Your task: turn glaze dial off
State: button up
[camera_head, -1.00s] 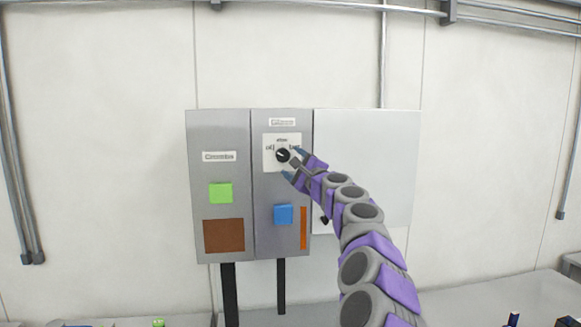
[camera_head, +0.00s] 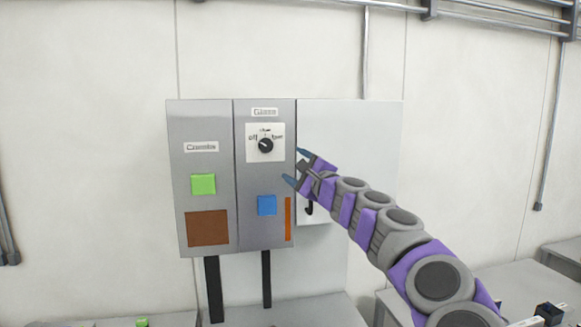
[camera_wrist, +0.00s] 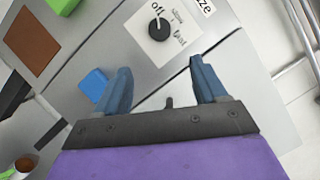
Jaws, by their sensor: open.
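The glaze dial is a black round knob (camera_head: 266,145) on a white plate (camera_head: 251,154), high on the grey panel labelled Glaze. The plate carries an "off" mark on the left and other words above and to the right. In the wrist view the knob (camera_wrist: 159,29) has its pointer towards the "off" mark. My gripper (camera_head: 295,166) is open and empty, a little right of and below the knob, not touching it. In the wrist view its two blue fingers (camera_wrist: 160,68) are spread apart, with the knob beyond them.
The Glaze panel also has a blue square (camera_head: 267,205) and an orange bar (camera_head: 288,219). The left panel, labelled Crumble or similar, has a green square (camera_head: 203,184) and a brown square (camera_head: 207,229). A pale board (camera_head: 365,125) stands to the right.

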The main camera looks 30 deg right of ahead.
jog(key=v, duration=0.3)
dwell(0.6)
